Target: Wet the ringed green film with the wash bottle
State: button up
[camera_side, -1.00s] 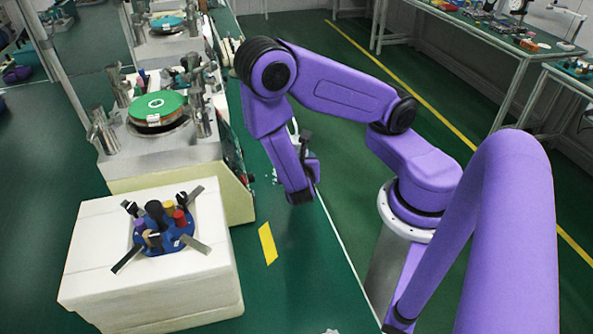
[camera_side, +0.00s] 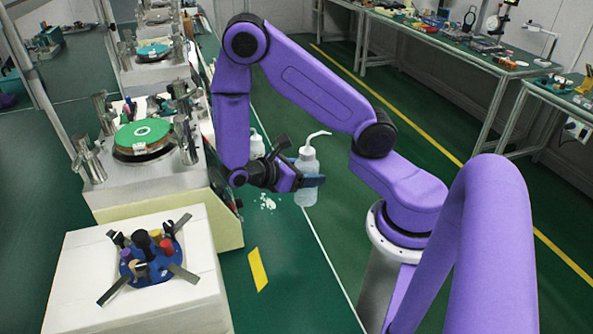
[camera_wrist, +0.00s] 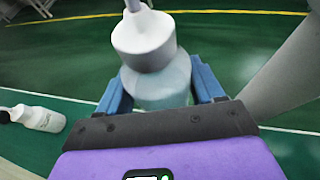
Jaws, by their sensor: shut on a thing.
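The wash bottle (camera_side: 308,168) is translucent white with a bent spout. It stands upright in my gripper (camera_side: 314,181), which is shut around its body, right of the machines. The wrist view shows its cap and shoulder (camera_wrist: 145,45) between the blue fingers of my gripper (camera_wrist: 160,85). A green film (camera_side: 142,132) lies on the round plate of the nearest machine, left of my gripper and well apart from the bottle. Teal-green discs also show on the second machine (camera_side: 153,50) and the third machine (camera_side: 158,16). I cannot make out which one is ringed.
Another white bottle (camera_side: 257,145) stands behind my gripper; it shows in the wrist view (camera_wrist: 40,118). White bits (camera_side: 268,202) lie beside the machine. A white block (camera_side: 75,275) carries a blue holder with tools (camera_side: 150,265). Metal posts (camera_side: 188,150) flank the nearest plate.

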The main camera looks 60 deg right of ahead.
jog(key=m+g+y, duration=0.1)
jog(key=m+g, duration=0.1)
jog(key=a+m+g+y, duration=0.1)
jog(key=m+g+y, duration=0.1)
jog(key=shift+s+m, duration=0.2)
jog(key=shift+m, duration=0.1)
jog(key=m+y, duration=0.1)
jog(key=m+g+y, duration=0.1)
jog(key=m+y, duration=0.1)
jog(key=a+m+g+y, duration=0.1)
jog(key=y, duration=0.1)
jog(key=shift+w+r, duration=0.3)
jog(key=w+r+m+t+y, duration=1.5)
jog(key=w+m+t, duration=0.15)
jog(key=m, duration=0.85)
jog(key=w+a+r+m+t+h, duration=0.5)
jog(key=w+a+r+m+t, duration=0.25)
jog(key=r, duration=0.25)
jog(key=shift+s+d+f+g+h, duration=0.1)
jog(key=shift+s+f+g+h, duration=0.2)
jog(key=shift+f+g+h, duration=0.75)
jog(key=shift+s+d+f+g+h, duration=0.2)
jog(key=shift+f+g+h, duration=0.55)
jog(key=shift+g, duration=0.55)
jog(key=shift+s+d+f+g+h, duration=0.1)
jog(key=shift+s+f+g+h, duration=0.25)
jog(key=shift+f+g+h, duration=0.7)
